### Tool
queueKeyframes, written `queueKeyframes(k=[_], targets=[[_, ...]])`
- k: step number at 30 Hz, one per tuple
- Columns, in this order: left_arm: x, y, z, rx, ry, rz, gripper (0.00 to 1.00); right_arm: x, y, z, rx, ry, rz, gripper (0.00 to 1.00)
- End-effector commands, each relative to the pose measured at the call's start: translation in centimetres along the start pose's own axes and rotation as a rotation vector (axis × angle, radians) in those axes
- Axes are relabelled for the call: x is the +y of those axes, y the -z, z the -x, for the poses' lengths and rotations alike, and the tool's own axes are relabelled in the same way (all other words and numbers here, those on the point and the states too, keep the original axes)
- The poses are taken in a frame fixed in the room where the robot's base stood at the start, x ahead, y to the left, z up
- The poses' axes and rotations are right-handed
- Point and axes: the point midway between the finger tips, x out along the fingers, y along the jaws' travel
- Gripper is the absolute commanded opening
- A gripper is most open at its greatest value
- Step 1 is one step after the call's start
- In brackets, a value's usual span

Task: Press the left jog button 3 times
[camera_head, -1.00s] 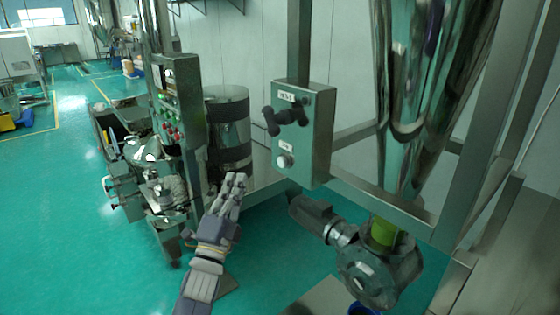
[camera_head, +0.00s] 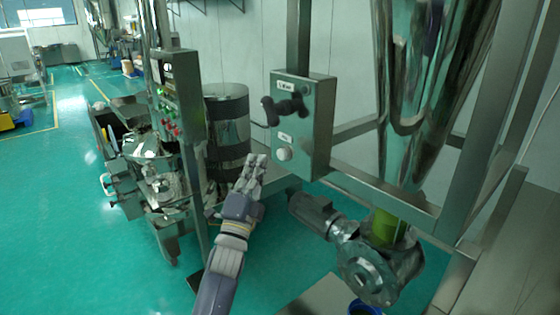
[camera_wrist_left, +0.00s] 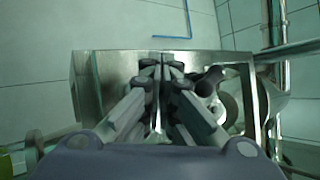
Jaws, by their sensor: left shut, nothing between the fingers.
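A metal control box (camera_head: 317,130) is fixed to the frame post in the head view. On its front are a black rotary handle (camera_head: 286,109) and a round pale button (camera_head: 284,154) below it, each under a small label too small to read. My left gripper (camera_head: 257,160) is shut and empty, a little left of and below the pale button, and looks apart from the box. In the left wrist view my shut fingers (camera_wrist_left: 160,75) point at the metal box (camera_wrist_left: 115,65), and dark round parts lie just right of the fingertips. My right gripper is not in view.
A panel with red and green buttons (camera_head: 172,122) stands on a post at the left. A steel drum (camera_head: 228,125) is behind my gripper. A motor (camera_head: 318,214) and valve (camera_head: 370,268) sit below the box.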

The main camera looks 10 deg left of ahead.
Motion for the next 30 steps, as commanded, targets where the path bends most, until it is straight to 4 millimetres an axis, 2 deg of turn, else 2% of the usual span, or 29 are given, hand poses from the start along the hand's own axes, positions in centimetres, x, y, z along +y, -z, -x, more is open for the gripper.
queueKeyframes(k=[1,6,30], targets=[[0.6,0.2,-0.3,0.0,0.002,0.001,0.0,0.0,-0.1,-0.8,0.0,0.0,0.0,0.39],[1.1,1.0,-1.3,0.0,0.001,0.001,0.0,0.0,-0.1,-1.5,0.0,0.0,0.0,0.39],[1.2,1.2,-1.7,0.0,0.0,0.0,0.0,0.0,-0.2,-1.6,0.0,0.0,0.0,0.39]])
